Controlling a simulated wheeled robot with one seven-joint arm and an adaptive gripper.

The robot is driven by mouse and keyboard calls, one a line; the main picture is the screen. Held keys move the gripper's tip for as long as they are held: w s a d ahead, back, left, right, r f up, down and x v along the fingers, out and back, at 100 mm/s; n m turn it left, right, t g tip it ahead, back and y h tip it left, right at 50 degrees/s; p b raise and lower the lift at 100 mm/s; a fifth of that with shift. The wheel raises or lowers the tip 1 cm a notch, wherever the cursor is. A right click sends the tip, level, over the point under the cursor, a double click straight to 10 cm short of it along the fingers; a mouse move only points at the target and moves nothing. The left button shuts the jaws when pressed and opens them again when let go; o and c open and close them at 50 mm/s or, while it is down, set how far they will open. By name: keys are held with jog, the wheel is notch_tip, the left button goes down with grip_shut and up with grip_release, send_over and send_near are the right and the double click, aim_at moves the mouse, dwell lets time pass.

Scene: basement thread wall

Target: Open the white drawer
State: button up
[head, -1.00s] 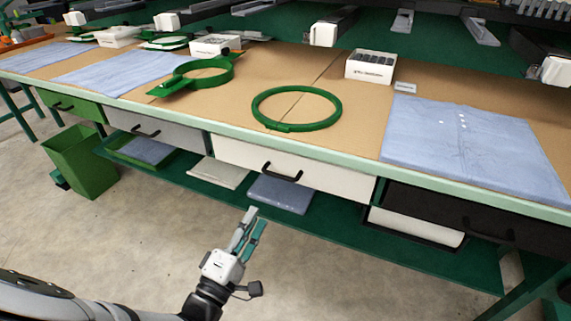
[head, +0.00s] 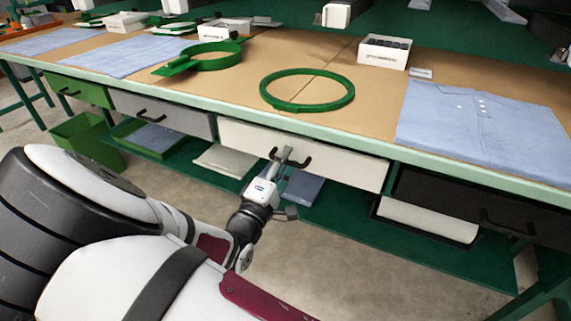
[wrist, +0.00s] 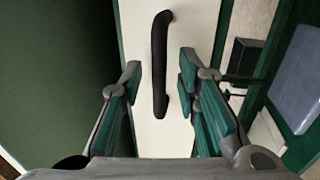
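The white drawer (head: 335,163) is under the middle of the long bench and looks shut. Its black handle (head: 300,162) is on its front; in the wrist view the handle (wrist: 160,62) runs up the picture. My gripper (head: 287,151) is at the drawer front by the handle. In the wrist view my gripper (wrist: 160,80) is open, with one teal-padded finger on each side of the handle's lower part. Gaps show between the handle and both fingers, and neither finger visibly touches it.
A grey drawer (head: 165,113) is to the left and a black drawer (head: 470,204) to the right. A green lower shelf (head: 345,213) holds a folded blue cloth (head: 303,188). A green hoop (head: 307,91) lies on the bench top. Floor in front is clear.

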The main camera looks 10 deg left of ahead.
jog(key=shift+w, duration=0.15)
jog(key=shift+c, duration=0.6)
grip_shut()
